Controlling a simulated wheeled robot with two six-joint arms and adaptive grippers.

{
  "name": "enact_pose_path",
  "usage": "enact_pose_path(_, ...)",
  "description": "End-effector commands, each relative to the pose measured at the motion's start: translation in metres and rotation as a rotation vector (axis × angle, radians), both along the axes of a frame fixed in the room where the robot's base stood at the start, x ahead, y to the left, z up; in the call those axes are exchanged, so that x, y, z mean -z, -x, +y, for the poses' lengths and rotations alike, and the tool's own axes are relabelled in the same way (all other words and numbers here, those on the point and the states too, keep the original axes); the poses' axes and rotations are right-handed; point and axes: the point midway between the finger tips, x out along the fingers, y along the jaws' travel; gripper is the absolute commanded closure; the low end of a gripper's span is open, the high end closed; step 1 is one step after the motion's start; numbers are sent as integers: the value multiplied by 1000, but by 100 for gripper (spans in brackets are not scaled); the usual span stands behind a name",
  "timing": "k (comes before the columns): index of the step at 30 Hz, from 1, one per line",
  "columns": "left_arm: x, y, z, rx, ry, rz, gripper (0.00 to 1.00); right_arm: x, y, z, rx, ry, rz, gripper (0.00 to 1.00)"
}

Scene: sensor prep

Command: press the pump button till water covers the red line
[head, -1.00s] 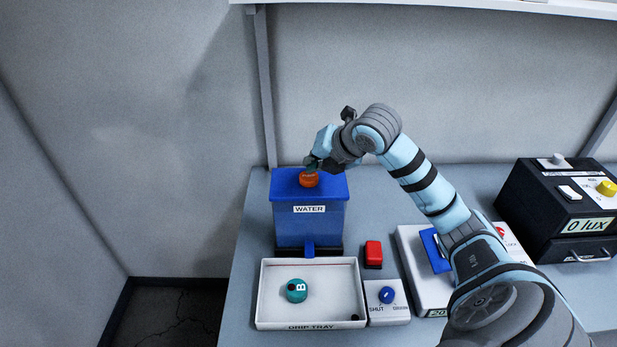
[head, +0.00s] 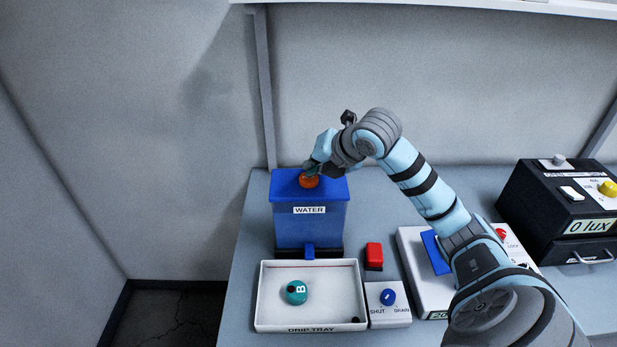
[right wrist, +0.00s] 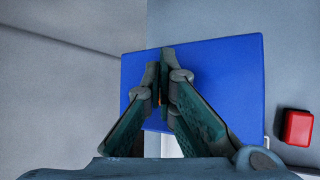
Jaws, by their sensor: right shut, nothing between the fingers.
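The blue water tank (head: 309,226), labelled WATER, stands on the bench with an orange-red pump button (head: 309,182) on its lid. My right gripper (head: 311,167) is shut and empty, its fingertips at the top of the button; they look to be touching it. In the right wrist view the shut fingers (right wrist: 165,60) point down over the blue lid (right wrist: 228,85) and hide nearly all of the button. The white drip tray (head: 345,283) sits in front of the tank. A thin red line (head: 325,266) shows along its back wall. A teal ball marked B (head: 296,292) lies in the tray.
Right of the tray are a red block (head: 374,254) and a SHUT/DRAIN box with a blue knob (head: 388,297). A white device with a blue panel (head: 435,252) lies beneath my right arm. A black 0 lux box (head: 560,215) stands at the right.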

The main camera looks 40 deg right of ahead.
Motion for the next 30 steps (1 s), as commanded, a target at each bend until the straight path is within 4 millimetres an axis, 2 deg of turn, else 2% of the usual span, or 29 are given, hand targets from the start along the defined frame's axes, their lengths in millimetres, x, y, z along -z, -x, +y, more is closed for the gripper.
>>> enact_pose_path(18, 8, 0, 0, 0, 0, 0, 60, 9, 0, 0, -1, -1, 2, 100)
enact_pose_path(30, 4, 0, 0, 0, 0, 0, 60, 4, 0, 0, -1, -1, 2, 100)
